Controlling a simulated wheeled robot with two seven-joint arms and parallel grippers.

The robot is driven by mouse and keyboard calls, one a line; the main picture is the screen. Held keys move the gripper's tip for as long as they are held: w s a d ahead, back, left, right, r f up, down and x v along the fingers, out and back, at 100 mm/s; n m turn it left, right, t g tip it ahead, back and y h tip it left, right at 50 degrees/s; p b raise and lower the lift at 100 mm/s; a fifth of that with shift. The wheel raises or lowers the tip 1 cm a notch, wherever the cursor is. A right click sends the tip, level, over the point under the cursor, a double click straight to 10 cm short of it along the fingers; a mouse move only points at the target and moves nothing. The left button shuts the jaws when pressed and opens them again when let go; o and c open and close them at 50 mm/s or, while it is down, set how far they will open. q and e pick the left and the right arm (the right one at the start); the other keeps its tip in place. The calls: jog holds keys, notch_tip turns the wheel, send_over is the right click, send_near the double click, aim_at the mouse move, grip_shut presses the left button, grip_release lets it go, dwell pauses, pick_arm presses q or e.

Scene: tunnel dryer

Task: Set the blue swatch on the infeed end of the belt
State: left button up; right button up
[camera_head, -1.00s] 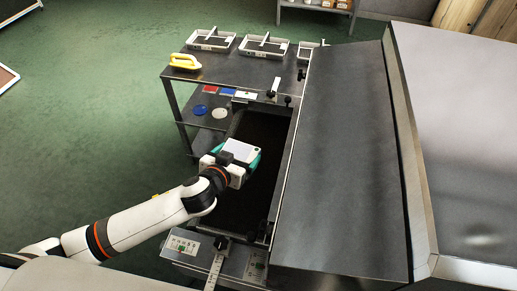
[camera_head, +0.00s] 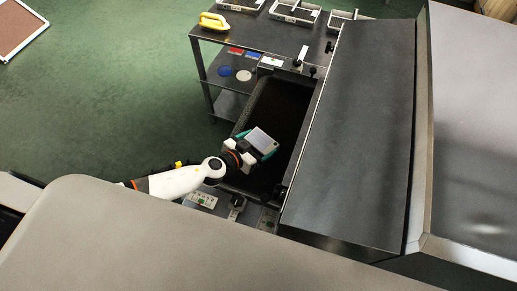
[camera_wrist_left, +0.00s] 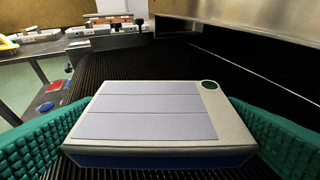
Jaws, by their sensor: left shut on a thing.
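My left gripper (camera_head: 257,142) is shut on a flat block with a pale grey top, a dark green dot and a blue lower side, which fits the blue swatch (camera_head: 262,138). In the left wrist view the swatch (camera_wrist_left: 150,115) sits level between the green finger pads, with the gripper (camera_wrist_left: 158,132) gripping its two ends. It is over the dark ribbed belt (camera_head: 283,105), near the end close to me. I cannot tell whether its underside touches the belt. The belt (camera_wrist_left: 120,68) runs away beyond it. My right gripper is not in view.
The dryer's sloped metal cover (camera_head: 362,125) stands right beside the belt. Open floor lies left.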

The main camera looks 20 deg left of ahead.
pick_arm(q)
notch_tip(320, 180, down, 3)
jog(key=shift+r+b, duration=0.15)
jog(key=shift+b, duration=0.5)
